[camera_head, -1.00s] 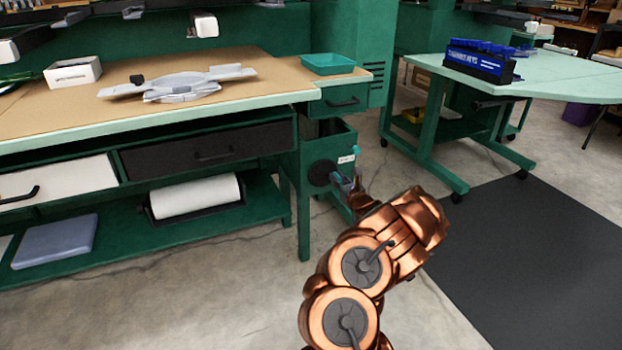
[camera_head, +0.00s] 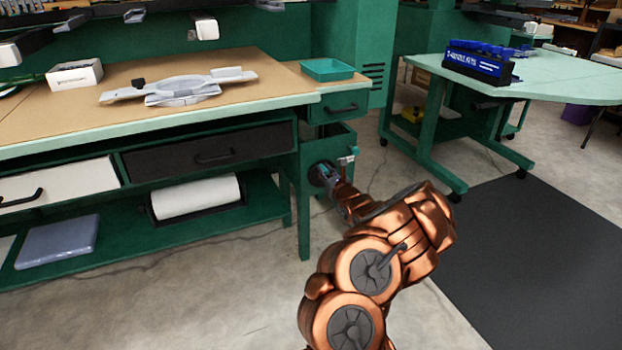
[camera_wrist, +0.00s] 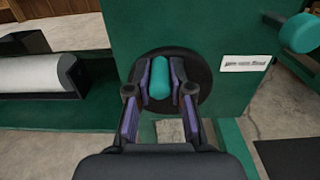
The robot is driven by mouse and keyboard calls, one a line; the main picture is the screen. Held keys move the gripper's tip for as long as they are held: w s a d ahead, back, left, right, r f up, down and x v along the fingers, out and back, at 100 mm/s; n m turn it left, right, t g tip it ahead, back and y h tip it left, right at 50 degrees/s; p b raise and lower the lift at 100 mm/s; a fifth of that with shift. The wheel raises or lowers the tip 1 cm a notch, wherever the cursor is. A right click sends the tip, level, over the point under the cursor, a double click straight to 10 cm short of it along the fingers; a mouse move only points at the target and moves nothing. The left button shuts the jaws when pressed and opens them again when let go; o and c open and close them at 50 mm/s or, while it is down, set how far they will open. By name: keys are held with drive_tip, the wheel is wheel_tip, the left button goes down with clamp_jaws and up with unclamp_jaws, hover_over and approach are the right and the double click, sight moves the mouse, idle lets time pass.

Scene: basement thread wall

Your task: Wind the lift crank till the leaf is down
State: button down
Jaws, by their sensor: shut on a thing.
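The lift crank sits on the green end panel of the bench, with its round black hub (camera_head: 321,173) facing me. My gripper (camera_wrist: 160,82) is shut on the crank's teal handle (camera_wrist: 160,78). In the wrist view the handle lies between the purple-padded fingers, in front of the black hub. In the head view my gripper (camera_head: 324,174) covers most of the crank. The leaf (camera_head: 352,83) is the short top at the bench's right end. It sits close to the height of the main top, with a teal tray (camera_head: 327,69) on it.
A second teal knob (camera_wrist: 299,32) sticks out right of the crank, near a white label (camera_wrist: 250,63). A bench leg (camera_head: 304,220) stands left of my arm. A paper roll (camera_head: 195,196) lies on the lower shelf. Open floor lies right, with a dark mat (camera_head: 540,260).

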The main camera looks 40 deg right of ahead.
sight(314, 175)
drive_tip(key=shift+w+a, duration=0.2)
drive_tip(key=shift+a, duration=0.15)
drive_tip(key=shift+d, duration=0.1)
drive_tip(key=shift+s+d+r, duration=0.1)
drive_tip(key=shift+s+d, duration=0.05)
drive_tip(key=shift+w+a+f+p, duration=0.1)
drive_tip(key=shift+a+f+p, duration=0.35)
drive_tip(key=shift+f, duration=0.45)
drive_tip(key=shift+w+a+f+p, duration=0.1)
drive_tip(key=shift+a+f+p, duration=0.1)
drive_tip(key=shift+a+f, duration=0.5)
drive_tip(key=c, duration=1)
unclamp_jaws()
drive_tip(key=shift+d, duration=0.15)
drive_tip(key=shift+c, duration=0.2)
